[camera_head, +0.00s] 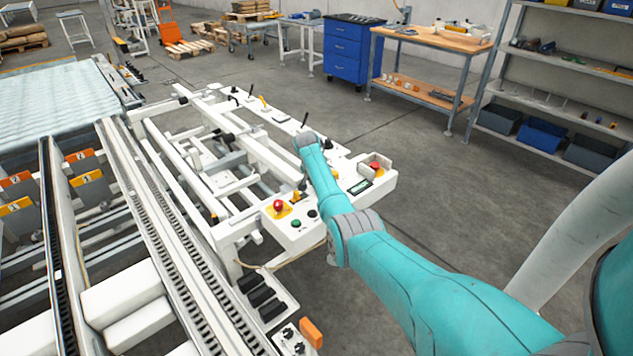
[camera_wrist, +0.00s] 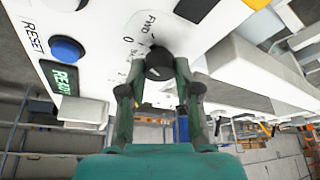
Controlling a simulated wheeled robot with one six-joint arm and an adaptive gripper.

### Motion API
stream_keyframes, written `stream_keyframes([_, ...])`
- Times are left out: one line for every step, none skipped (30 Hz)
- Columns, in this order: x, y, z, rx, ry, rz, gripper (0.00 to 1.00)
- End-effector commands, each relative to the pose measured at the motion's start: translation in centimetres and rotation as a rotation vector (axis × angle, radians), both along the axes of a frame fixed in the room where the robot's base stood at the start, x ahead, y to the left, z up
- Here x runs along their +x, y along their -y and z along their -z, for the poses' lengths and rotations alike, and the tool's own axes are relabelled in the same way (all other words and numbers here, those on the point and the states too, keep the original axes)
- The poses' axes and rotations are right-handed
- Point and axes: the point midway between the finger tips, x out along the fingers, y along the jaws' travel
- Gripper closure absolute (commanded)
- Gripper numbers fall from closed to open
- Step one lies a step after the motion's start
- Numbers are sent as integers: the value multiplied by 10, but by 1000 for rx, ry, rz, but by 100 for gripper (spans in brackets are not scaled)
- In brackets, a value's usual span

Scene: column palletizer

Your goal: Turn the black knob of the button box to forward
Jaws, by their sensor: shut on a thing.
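The black knob (camera_wrist: 158,62) sits on the white panel of the button box (camera_wrist: 100,30) in the wrist view. FWD, 0 and a partly covered third label are printed around it. My gripper (camera_wrist: 160,72) has its two fingers on either side of the knob and is shut on it. The knob's pointer is too unclear to read its setting. In the head view the white button box (camera_head: 337,203) lies at the end of my arm; my arm hides the knob and the fingertips there.
A blue RESET button (camera_wrist: 67,50) and a lit green display (camera_wrist: 62,78) are left of the knob. The head view shows a red button (camera_head: 278,205) on yellow and a green button (camera_head: 296,223). White rails (camera_head: 150,215) lie left; the floor at right is open.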

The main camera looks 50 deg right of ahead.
Motion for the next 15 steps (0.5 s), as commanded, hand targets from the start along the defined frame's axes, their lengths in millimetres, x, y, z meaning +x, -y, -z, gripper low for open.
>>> stream_keyframes([1, -1, 0, 1, 0, 34, 100])
stream_keyframes([1, 0, -1, 0, 0, 56, 100])
stream_keyframes([1, 0, -1, 0, -1, 87, 100])
stream_keyframes([1, 0, -1, 1, -1, 108, 100])
stream_keyframes([1, 0, -1, 1, 0, 128, 100])
stream_keyframes([1, 0, 0, 1, 0, 154, 100])
stream_keyframes([1, 0, -1, 0, 0, 171, 100])
stream_keyframes([2, 0, -1, 1, 0, 187, 100])
stream_keyframes([2, 0, -1, 1, -1, 208, 100])
stream_keyframes([2, 0, 0, 1, 0, 223, 100])
stream_keyframes([2, 0, 0, 1, 0, 235, 100])
stream_keyframes([2, 0, -1, 0, 0, 251, 100])
stream_keyframes([2, 0, -1, 0, 0, 261, 100])
stream_keyframes([2, 0, 0, 0, 0, 271, 100])
stream_keyframes([2, 0, 0, 0, 0, 282, 100])
